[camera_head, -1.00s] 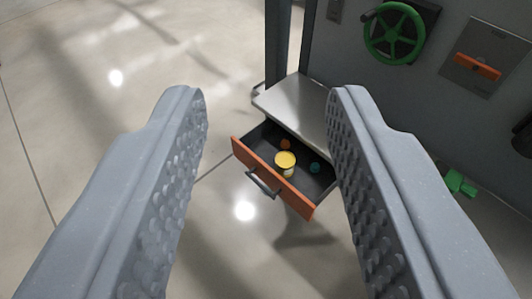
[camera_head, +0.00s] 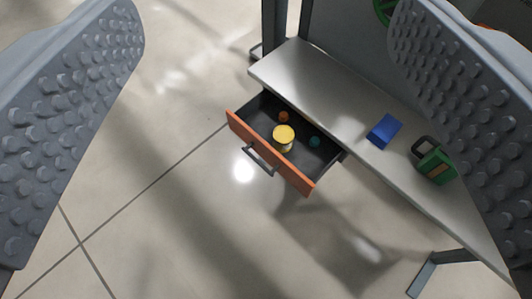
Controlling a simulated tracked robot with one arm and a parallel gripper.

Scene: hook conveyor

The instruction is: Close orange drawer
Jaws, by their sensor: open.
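The orange drawer (camera_head: 270,154) is pulled out from under the grey bench in the middle of the head camera view. Its orange front carries a dark bar handle (camera_head: 258,160). Inside it stand a yellow-topped can (camera_head: 284,139), a small orange ball (camera_head: 283,117) and a small teal ball (camera_head: 314,141). My gripper (camera_head: 266,22) is open and empty. Its two studded fingers show large at the left and right edges, with the drawer seen between them and apart from both.
The grey bench top (camera_head: 310,85) runs from upper middle to lower right. On it lie a blue block (camera_head: 384,131) and a green object with a dark handle (camera_head: 436,165). A bench leg (camera_head: 425,275) stands at lower right. The floor in front of the drawer is clear.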

